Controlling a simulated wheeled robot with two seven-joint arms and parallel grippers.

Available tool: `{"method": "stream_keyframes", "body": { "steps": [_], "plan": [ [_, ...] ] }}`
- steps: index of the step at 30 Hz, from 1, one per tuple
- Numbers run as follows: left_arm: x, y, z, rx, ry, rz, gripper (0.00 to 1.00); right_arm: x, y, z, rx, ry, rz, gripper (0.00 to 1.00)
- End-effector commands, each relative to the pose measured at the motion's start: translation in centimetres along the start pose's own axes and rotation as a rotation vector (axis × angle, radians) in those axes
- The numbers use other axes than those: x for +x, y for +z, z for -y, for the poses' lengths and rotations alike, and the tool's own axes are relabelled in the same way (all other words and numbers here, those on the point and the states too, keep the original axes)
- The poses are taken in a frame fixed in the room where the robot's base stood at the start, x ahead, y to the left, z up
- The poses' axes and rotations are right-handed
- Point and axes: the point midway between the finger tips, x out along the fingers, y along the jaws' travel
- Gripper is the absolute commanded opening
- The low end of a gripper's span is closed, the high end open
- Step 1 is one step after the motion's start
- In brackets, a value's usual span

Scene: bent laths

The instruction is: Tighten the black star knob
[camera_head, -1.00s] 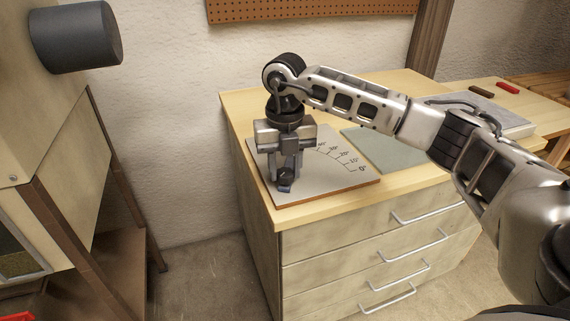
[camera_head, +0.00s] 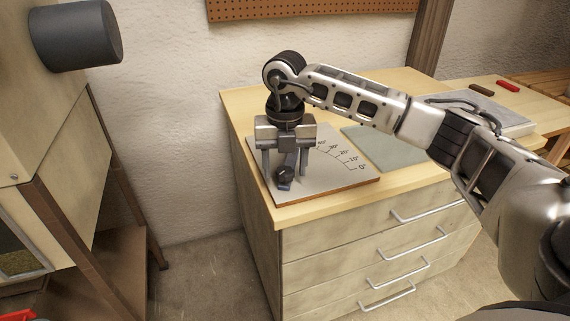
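The black star knob (camera_head: 285,174) sits near the front left of a pale board with an angle scale (camera_head: 335,181) on top of a drawer cabinet. A small blue-grey piece (camera_head: 284,186) shows just below the knob. My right gripper (camera_head: 284,169) points down over the knob. Its two fingers are spread wide, one on each side of the knob, with gaps visible between fingers and knob. The gripper body hides the board behind it. I cannot tell the exact height of the fingertips. My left gripper is not in view.
A grey-green mat (camera_head: 385,148) lies right of the board on the cabinet top (camera_head: 240,103). A grey slab (camera_head: 480,115) and a red object (camera_head: 508,84) are on the bench at right. A dark cylinder (camera_head: 76,36) sticks out at upper left.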

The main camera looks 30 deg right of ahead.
Motion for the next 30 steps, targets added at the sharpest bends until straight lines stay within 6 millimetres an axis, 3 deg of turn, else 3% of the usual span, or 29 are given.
{"method": "stream_keyframes", "body": {
  "steps": [7, 11, 24, 30],
  "plan": [
    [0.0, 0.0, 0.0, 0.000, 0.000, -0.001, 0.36, -0.2, -0.1, 0.0, -0.001, -0.001, -0.003, 0.56],
    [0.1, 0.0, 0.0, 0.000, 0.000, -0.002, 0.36, -1.6, 0.0, -0.1, -0.001, 0.001, 0.000, 0.56],
    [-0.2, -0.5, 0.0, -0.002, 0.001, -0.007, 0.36, -12.1, 0.0, 0.0, -0.001, 0.002, 0.002, 0.56],
    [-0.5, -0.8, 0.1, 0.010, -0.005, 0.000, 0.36, -15.1, 0.0, 0.0, -0.001, -0.001, 0.001, 0.56]
  ]
}}
